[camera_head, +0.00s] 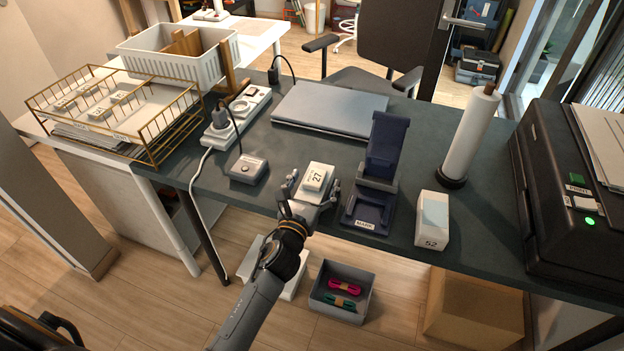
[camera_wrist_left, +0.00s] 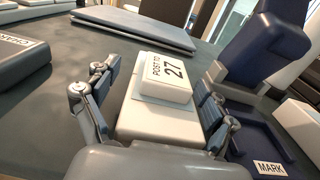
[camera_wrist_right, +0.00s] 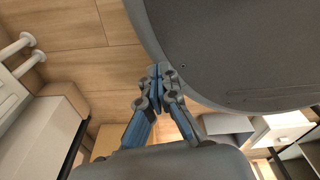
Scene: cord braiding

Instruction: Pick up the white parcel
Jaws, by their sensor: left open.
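A white parcel (camera_head: 317,178) with a label reading 27 sits on the dark desk near its front edge. In the left wrist view the white parcel (camera_wrist_left: 155,100) is a wide lower block with a smaller labelled block on top. My left gripper (camera_head: 313,190) is open, with one finger on each side of this parcel; I cannot tell whether they touch it. A second white box (camera_head: 432,220), marked 52, stands farther right. My right gripper (camera_wrist_right: 158,78) shows only in its wrist view, with its fingertips together and nothing seen between them.
A dark blue stand (camera_head: 380,165) labelled MARK is close right of the parcel. A grey control box (camera_head: 248,168) is on the left, a closed laptop (camera_head: 330,108) behind. A paper roll (camera_head: 470,135) and black printer (camera_head: 560,200) stand right. A grey bin (camera_head: 341,290) with cords is below.

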